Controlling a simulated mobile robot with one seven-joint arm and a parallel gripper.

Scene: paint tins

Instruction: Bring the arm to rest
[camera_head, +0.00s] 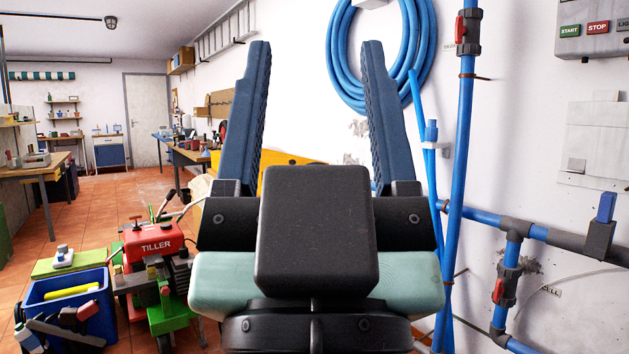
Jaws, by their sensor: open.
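My gripper (316,62) fills the middle of the head view, close to the camera. Its two blue fingers point up and stand wide apart. Nothing is between them; the white wall shows in the gap. The black and pale green wrist is below the fingers and hides part of the scene behind it. No paint tins can be made out.
A red and green tiller (155,246) and a blue crate (67,300) stand on the floor at left. Blue pipes (460,180) and a coiled blue hose (342,60) are on the right wall. Workbenches line the back. Tiled floor (118,196) is open at left.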

